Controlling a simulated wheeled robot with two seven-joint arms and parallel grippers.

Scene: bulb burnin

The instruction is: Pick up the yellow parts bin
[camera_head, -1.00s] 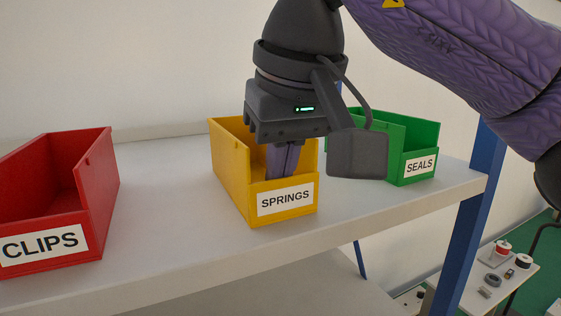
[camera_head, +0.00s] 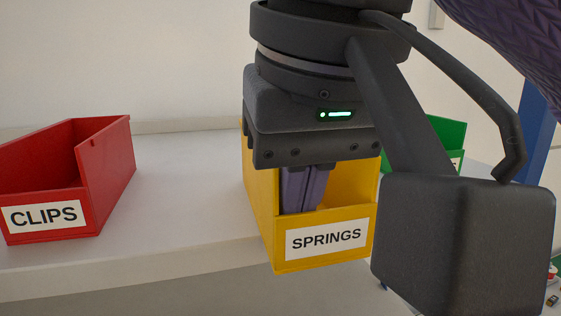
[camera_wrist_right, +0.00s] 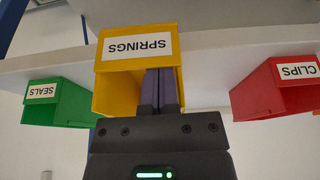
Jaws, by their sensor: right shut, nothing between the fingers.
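The yellow parts bin (camera_head: 325,240), labelled SPRINGS, stands upright, with its front past the shelf's front edge. It also shows in the right wrist view (camera_wrist_right: 137,47), where its label is upside down. My right gripper (camera_head: 302,208) points down into the bin's open top. Its fingers (camera_wrist_right: 162,80) are shut together with nothing between them, behind the bin's front wall. The fingertips are hidden by that wall, so I cannot tell whether they touch it. My left gripper is not in view.
A red CLIPS bin (camera_head: 70,185) stands to the left on the white shelf (camera_head: 185,200), with bare shelf between. A green SEALS bin (camera_head: 445,133) stands to the right, partly hidden by my right arm. A blue post (camera_head: 537,120) rises at the right.

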